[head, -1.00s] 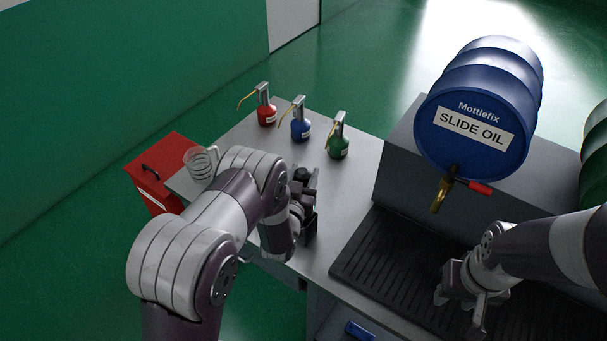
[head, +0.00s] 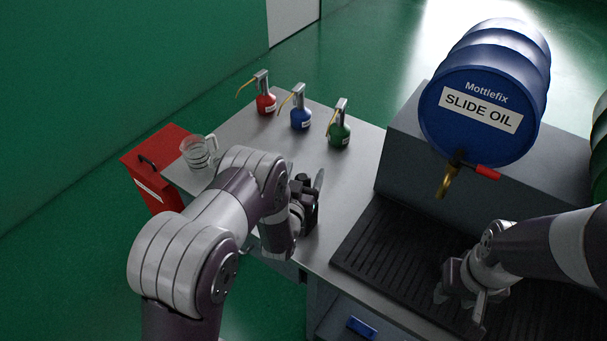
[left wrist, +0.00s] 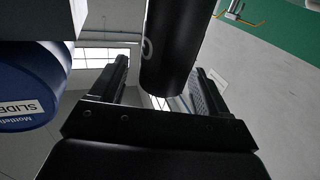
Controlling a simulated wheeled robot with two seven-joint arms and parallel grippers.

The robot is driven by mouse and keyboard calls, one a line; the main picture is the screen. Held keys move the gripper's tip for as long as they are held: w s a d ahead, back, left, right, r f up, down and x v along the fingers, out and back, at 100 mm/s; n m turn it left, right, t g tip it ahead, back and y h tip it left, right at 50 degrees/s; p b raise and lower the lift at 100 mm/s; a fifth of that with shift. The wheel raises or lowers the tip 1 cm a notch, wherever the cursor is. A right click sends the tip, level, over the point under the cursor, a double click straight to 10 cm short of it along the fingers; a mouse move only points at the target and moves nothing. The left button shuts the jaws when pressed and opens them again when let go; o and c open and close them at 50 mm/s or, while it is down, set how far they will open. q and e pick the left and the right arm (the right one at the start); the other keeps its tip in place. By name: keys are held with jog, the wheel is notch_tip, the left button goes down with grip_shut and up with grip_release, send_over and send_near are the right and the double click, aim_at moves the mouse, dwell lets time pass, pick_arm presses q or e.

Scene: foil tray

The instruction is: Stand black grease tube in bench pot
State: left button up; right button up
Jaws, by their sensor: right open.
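The black grease tube (left wrist: 172,45) shows large in the left wrist view, between the two fingers of my left gripper (left wrist: 160,80). My left gripper appears shut on it, though contact at the left finger is not clear. In the head view my left gripper (head: 307,203) is over the near part of the bench, partly hidden by my own arm, and the tube is hard to make out. A clear pot with a handle (head: 198,151) stands upright at the bench's left corner. My right gripper (head: 463,287) is open and empty above the dark grating.
Red, blue and green oil cans (head: 300,119) stand along the bench's far edge. A blue slide oil drum (head: 480,105) with a brass tap rests on a grey block at the right. A red box (head: 158,172) is beside the pot. The bench middle (head: 265,140) is clear.

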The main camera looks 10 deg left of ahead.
pick_arm(q)
jog(key=shift+s+f, duration=0.1)
jog(key=shift+s, duration=0.05)
jog(key=s+b, duration=0.2)
jog(key=s, duration=1)
jog(key=shift+s, duration=0.2)
jog(key=shift+a, duration=0.1)
jog(key=s+f+g, duration=0.3)
jog(key=f+g, duration=0.4)
jog(key=f, duration=0.3)
jog(key=s+g, duration=0.7)
jog(key=s+a+r+g, duration=0.2)
jog(key=s+r, duration=0.2)
jog(key=r, duration=1)
jog(key=shift+s+r+g, duration=0.15)
jog(key=shift+r+g, duration=0.1)
jog(key=shift+g, duration=0.05)
